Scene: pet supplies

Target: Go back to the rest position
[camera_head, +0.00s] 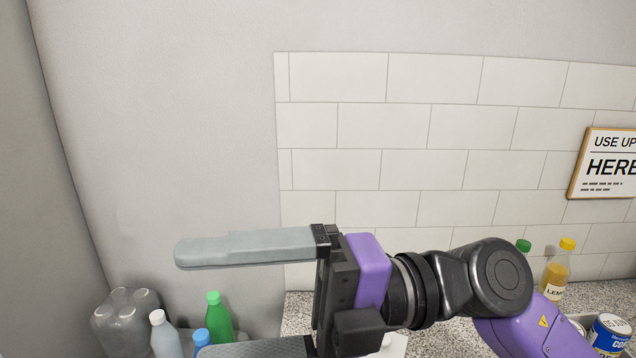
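My gripper (190,302) is in the lower middle of the head view, with its fingers pointing left. One long grey finger is at the top and the other is at the bottom edge, partly cut off. A wide gap lies between them and I see nothing held in it, so the gripper is open. My purple and black arm reaches in from the lower right. It hides part of the counter and wall behind it.
At the lower left are a clear bottle pack (125,320), a grey bottle (165,337), a green bottle (218,318) and a blue cap (201,337).

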